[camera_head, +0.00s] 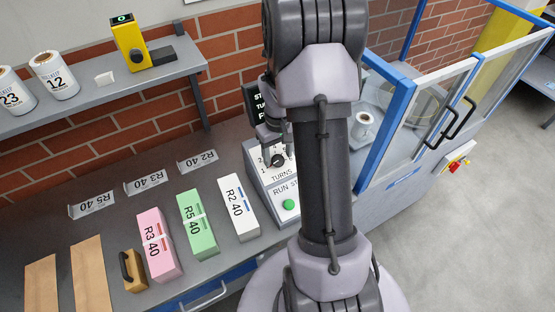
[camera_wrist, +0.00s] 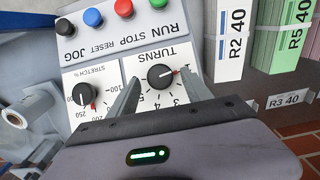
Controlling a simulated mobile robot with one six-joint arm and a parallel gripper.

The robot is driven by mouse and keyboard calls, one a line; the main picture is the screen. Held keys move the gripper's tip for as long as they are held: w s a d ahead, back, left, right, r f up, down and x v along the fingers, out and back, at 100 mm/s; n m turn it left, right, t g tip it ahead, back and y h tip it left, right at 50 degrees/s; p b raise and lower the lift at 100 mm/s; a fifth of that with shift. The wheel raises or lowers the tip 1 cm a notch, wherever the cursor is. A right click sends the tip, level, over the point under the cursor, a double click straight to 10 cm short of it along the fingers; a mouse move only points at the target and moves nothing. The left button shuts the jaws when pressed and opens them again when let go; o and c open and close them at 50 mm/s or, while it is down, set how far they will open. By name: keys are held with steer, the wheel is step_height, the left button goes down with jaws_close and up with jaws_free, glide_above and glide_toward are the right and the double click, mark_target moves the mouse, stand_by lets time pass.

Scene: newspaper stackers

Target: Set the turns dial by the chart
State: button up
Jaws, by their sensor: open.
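The black turns dial (camera_wrist: 161,76) sits on a white plate marked TURNS, upside down in the wrist view. Its white pointer line faces right, toward a small red mark at the low end of the scale. The dial also shows in the head view (camera_head: 278,160). My gripper (camera_wrist: 160,78) is open, with one finger on each side of the dial; I cannot tell whether they touch it. In the head view my gripper (camera_head: 277,155) is low over the panel. A dark sign with white lettering (camera_head: 256,104) stands behind, mostly hidden by my arm; I cannot read its values.
A STRETCH % dial (camera_wrist: 84,93) is beside the turns dial. Jog (camera_wrist: 65,27), reset (camera_wrist: 93,17), stop (camera_wrist: 123,7) and run (camera_wrist: 158,3) buttons line the panel. White (camera_head: 239,208), green (camera_head: 197,224) and pink (camera_head: 158,245) stacks stand left of the panel.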

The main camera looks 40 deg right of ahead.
steer(key=shift+f, duration=0.75)
jaws_close()
